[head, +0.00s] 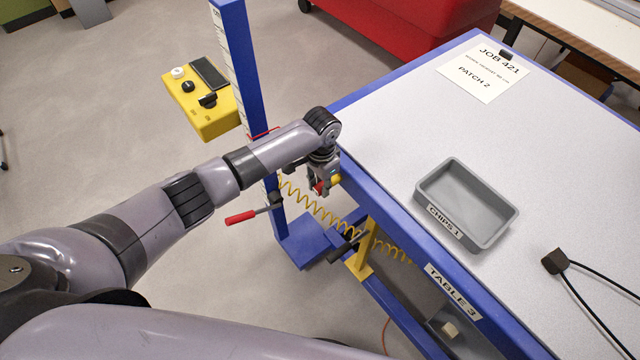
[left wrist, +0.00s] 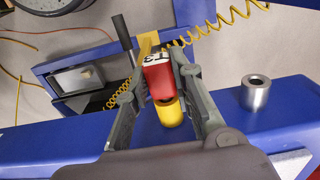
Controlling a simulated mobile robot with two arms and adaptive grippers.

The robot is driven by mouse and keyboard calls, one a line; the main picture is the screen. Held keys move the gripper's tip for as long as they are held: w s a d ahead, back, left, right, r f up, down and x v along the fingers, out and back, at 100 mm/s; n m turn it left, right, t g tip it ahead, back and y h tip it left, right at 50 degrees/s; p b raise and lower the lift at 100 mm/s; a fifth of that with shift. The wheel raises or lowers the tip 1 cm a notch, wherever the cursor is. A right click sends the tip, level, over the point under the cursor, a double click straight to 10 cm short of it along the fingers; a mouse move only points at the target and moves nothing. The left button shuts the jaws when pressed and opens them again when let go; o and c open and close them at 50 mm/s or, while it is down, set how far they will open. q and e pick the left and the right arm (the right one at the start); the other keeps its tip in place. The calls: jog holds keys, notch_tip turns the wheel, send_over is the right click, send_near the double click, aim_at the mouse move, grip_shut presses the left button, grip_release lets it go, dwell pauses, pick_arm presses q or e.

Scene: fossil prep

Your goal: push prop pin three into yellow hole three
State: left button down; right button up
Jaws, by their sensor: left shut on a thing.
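My left gripper (head: 322,188) is at the blue table's left edge. It is shut on prop pin three (left wrist: 158,78), a red piece with a white label marked 3; its red also shows in the head view (head: 319,187). In the left wrist view a yellow collar (left wrist: 170,114), which looks like yellow hole three, sits on the blue frame close to the pin's red end. The pin overlaps the collar's rim in the picture; I cannot tell whether it is in the hole. My right gripper is not in view.
A silver collar (left wrist: 257,93) stands on the blue frame to the right. A coiled yellow cord (head: 318,208) hangs under the table edge. A blue post (head: 240,70) with a yellow control box (head: 208,112) stands at left. A grey tray (head: 425,197) lies on the table.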

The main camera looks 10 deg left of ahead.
pick_arm(q)
jog(key=shift+w+d+p, duration=0.1)
jog(key=shift+p, duration=0.25)
dwell(0.8)
jog(key=c, duration=1.3)
grip_release()
jog(key=s+a+p, duration=0.4)
jog(key=s+p, duration=0.1)
jog(key=p, duration=0.2)
jog(key=shift+s+a, duration=0.25)
jog(key=shift+s, duration=0.1)
jog(key=shift+f, duration=0.1)
